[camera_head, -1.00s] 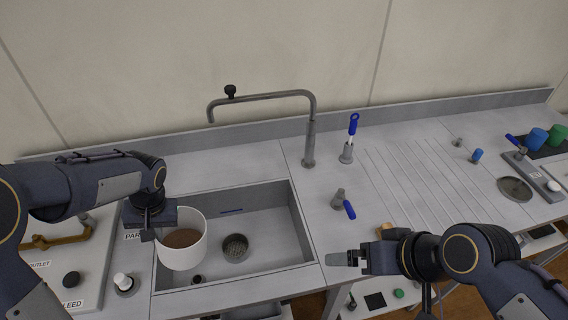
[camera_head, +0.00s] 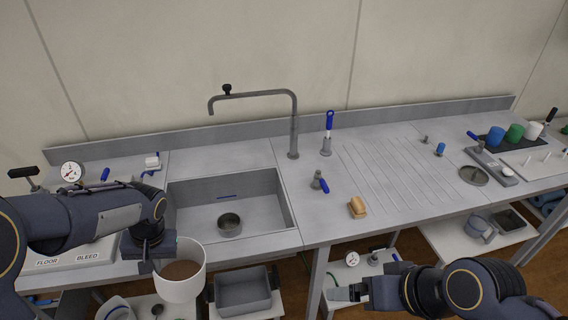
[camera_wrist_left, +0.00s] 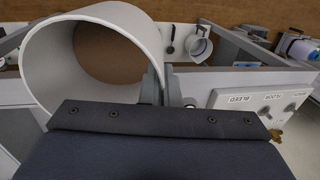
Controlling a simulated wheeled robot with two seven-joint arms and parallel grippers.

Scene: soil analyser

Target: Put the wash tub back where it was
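The sink (camera_head: 262,228) with a round strainer (camera_head: 229,224) lies behind the tub. A grey bin (camera_head: 243,293) stands on the lower shelf. A tap (camera_head: 294,135) rises behind the sink. The ribbed drainboard (camera_head: 400,175) is clear.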

